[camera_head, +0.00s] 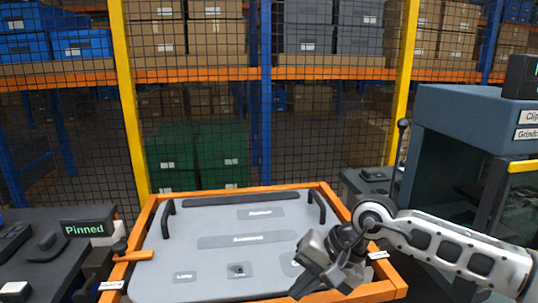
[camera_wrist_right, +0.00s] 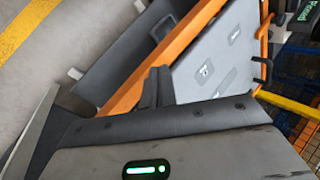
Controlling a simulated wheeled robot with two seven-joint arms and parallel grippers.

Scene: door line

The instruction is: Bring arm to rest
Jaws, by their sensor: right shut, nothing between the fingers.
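My right arm (camera_head: 450,245) comes in from the right edge in the head view. It reaches over the right side of a grey panel (camera_head: 160,265) set in an orange frame (camera_head: 335,205). My right gripper (camera_head: 300,285) points down and to the left above the panel's front right part and hides some of it. In the right wrist view its fingers (camera_wrist_right: 157,86) are together with nothing between them. The orange frame (camera_wrist_right: 165,62) and grey panel (camera_wrist_right: 225,60) lie beyond the fingertips there. My left gripper does not show.
A dark bench with a "Pinned" sign (camera_head: 88,229) stands at the left. A blue-grey cabinet (camera_head: 450,115) stands at the right, close to my arm. Behind the panel are a mesh fence with yellow posts (camera_head: 128,95) and shelves of boxes. The panel's left and middle are clear.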

